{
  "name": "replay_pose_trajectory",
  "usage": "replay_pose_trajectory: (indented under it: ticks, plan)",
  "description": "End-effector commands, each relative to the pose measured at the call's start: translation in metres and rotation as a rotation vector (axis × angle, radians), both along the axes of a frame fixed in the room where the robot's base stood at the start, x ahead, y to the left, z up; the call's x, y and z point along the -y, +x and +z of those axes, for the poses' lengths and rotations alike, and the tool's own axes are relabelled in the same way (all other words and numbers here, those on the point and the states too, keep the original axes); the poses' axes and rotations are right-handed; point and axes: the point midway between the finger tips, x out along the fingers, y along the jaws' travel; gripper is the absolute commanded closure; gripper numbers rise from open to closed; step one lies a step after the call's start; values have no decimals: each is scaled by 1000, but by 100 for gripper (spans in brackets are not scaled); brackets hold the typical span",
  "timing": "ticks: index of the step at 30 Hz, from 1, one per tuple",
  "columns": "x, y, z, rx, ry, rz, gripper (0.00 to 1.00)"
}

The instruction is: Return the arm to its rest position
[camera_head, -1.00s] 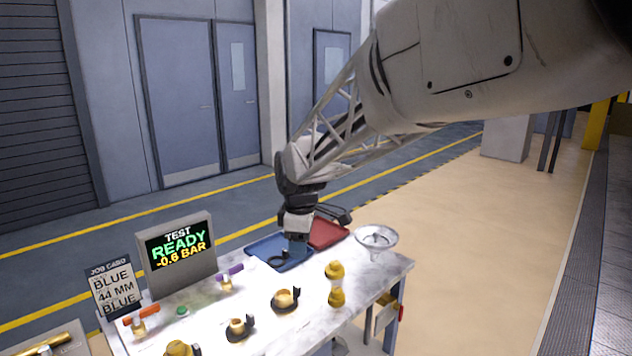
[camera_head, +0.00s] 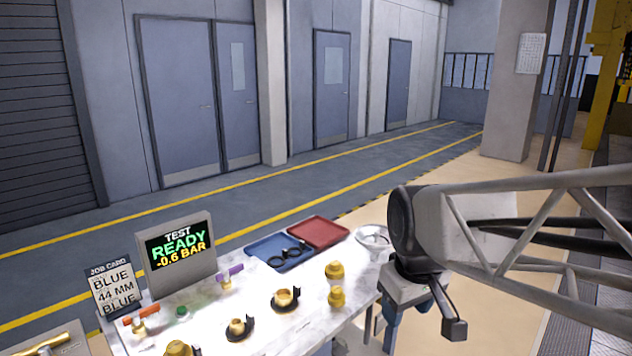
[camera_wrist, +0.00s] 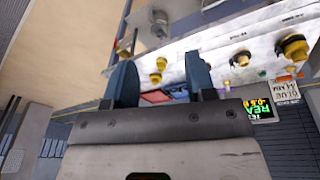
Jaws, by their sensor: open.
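My gripper (camera_head: 391,325) hangs off the right end of the white workbench (camera_head: 262,335) in the head view, apart from the bench things. In the wrist view its two blue fingers (camera_wrist: 160,84) stand wide apart with nothing held between them. My arm reaches in from the right of the head view. The gripper's fingertips are partly hidden behind its own body in the head view.
The bench holds a blue tray (camera_head: 262,248) with black rings, a red tray (camera_head: 325,229), several brass fittings, a pale funnel-like dish (camera_head: 373,238), a test display (camera_head: 177,252) and a job card (camera_head: 115,288). Open floor (camera_head: 400,190) lies beyond.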

Motion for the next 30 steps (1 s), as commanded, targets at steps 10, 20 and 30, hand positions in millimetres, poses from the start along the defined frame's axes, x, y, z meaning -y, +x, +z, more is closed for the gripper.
replay_pose_trajectory:
  ticks: [10,20,30]
  plan:
    - [32,-79,-22,33,53,-322,49]
    - [40,-103,-32,42,71,-429,49]
    - [40,-102,-31,42,71,-428,49]
